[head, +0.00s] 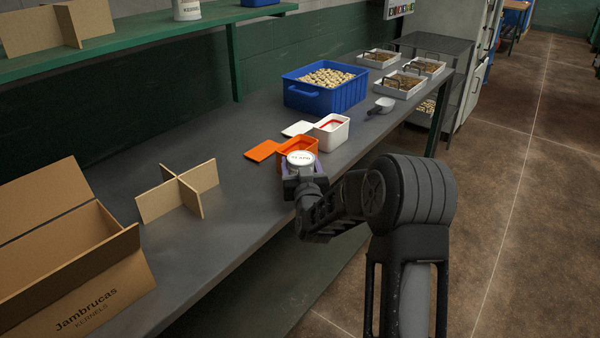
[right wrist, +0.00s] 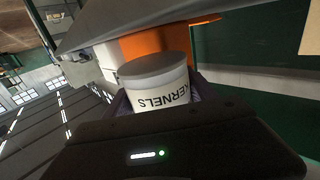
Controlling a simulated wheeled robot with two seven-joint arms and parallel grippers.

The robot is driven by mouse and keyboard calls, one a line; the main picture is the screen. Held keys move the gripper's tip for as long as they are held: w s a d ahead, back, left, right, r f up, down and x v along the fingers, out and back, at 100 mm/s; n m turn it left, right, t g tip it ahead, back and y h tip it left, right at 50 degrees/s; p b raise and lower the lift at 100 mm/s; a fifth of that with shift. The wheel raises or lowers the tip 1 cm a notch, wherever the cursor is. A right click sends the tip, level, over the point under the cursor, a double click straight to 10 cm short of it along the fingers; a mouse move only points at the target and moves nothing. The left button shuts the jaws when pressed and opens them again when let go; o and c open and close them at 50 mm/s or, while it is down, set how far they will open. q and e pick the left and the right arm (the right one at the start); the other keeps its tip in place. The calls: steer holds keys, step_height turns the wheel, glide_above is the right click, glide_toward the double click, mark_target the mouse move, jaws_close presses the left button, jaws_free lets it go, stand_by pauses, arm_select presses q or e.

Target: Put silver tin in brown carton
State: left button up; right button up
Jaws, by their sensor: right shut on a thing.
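The silver tin (head: 300,158) has a pale lid and shows near the front edge of the bench in the head view. In the right wrist view the tin (right wrist: 158,85) has a white label reading KERNELS and a grey end. My right gripper (head: 303,176) is shut on the tin, with its fingers at the tin's sides. The brown carton (head: 90,285), printed Jambrucas KERNELS, stands open at the lower left, with its flaps spread. Its inside is mostly hidden. My left gripper is not in view.
A cardboard divider cross (head: 180,190) stands on the bench between carton and tin. An orange tub (head: 297,147), white tub (head: 331,133), blue crate of kernels (head: 325,90), scoop (head: 382,105) and trays (head: 400,85) stand farther right. A green shelf (head: 130,42) runs above the bench.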

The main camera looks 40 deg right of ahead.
step_height(320, 180, down, 3)
steer(key=shift+r, duration=0.15)
steer(key=o, duration=1.6)
steer(key=shift+r, duration=0.15)
steer(key=shift+s+a+f, duration=0.2)
steer(key=shift+s, duration=0.1)
steer(key=b+v, duration=0.1)
steer(key=v, duration=1)
